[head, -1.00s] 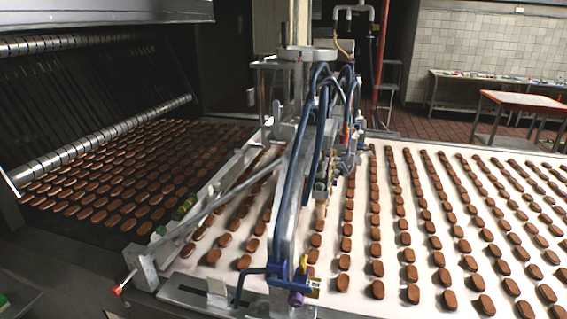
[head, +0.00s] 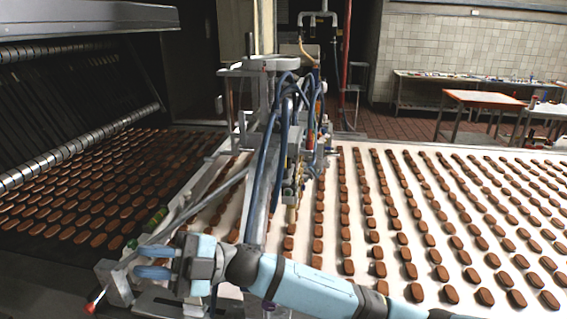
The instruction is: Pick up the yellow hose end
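I cannot clearly make out a yellow hose end. A metal machine frame (head: 260,205) with blue hoses (head: 268,160) stands across the conveyor, and small brass-coloured fittings (head: 292,190) show on it. The frame's lower front end is hidden behind my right arm. My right gripper (head: 145,262) comes in from the right in front of the machine, with its two pale blue fingers pointing left. The fingers are apart and nothing shows between them. My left gripper is not in view.
A white conveyor belt (head: 332,212) with rows of brown biscuits spreads to the right. A dark oven conveyor with rollers (head: 75,148) lies at the left. A red-tipped lever (head: 91,307) sticks out near the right gripper. An orange-topped table (head: 485,98) stands at the back right.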

